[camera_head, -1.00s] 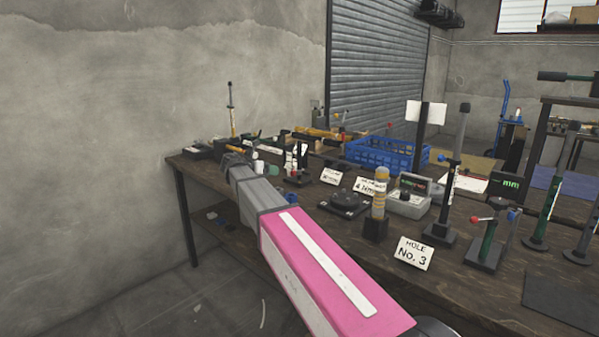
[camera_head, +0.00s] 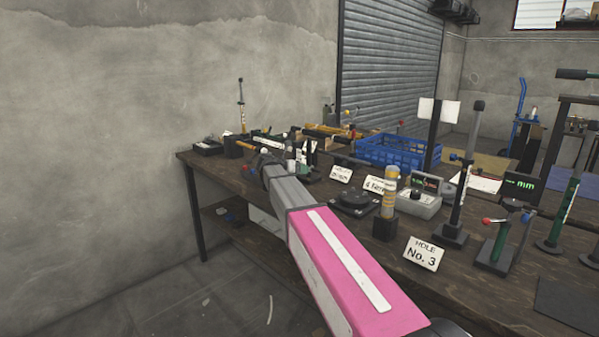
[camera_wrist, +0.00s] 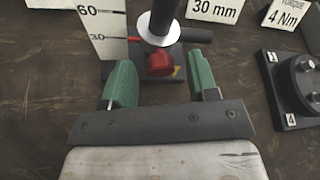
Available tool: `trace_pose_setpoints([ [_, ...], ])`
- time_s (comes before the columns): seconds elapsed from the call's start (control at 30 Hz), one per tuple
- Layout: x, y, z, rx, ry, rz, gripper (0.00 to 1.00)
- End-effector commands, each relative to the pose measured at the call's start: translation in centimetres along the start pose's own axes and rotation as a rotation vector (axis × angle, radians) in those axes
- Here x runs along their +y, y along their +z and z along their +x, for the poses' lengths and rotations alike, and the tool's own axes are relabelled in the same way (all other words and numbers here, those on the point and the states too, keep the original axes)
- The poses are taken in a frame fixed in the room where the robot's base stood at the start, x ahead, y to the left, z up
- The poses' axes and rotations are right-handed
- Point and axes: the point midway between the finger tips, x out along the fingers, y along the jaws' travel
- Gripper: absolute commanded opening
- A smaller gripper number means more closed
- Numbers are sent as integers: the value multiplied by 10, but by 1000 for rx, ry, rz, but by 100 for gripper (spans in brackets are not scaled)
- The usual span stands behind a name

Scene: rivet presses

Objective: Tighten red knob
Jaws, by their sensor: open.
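The red knob (camera_wrist: 161,64) shows in the wrist view at the foot of a black post with a silver collar (camera_wrist: 158,25), on a dark base plate (camera_wrist: 133,58). My gripper (camera_wrist: 161,80) has two green fingers spread wide, one left and one right of the knob in the picture. A gap shows on both sides and neither finger touches the knob. I cannot tell how far the fingertips are from it in depth. In the head view my gripper (camera_head: 262,160) is over the far left part of the bench. The knob is hidden there.
A white scale marked 60 and 30 (camera_wrist: 103,28) stands close by the left finger. A "30 mm" card (camera_wrist: 215,10) and a round black fixture (camera_wrist: 300,85) lie to the right. A blue crate (camera_head: 395,153) and several tools crowd the wooden bench (camera_head: 320,215).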

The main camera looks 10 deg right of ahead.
Motion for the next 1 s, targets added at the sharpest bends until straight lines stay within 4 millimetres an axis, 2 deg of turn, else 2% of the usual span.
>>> trace_pose_setpoints([
  [0.27, 0, 0, 1, 0, 1, 0, 54],
  [0.37, 0, 0, 1, 0, 0, 0, 25],
  [0.4, 0, 0, 1, 0, 0, 0, 12],
  [0.43, 0, 0, 1, 0, 0, 0, 4],
  [0.77, 0, 0, 1, 0, 11, 25, 5],
  [1.0, -2, -1, 1, -1, 57, 136, 5],
])
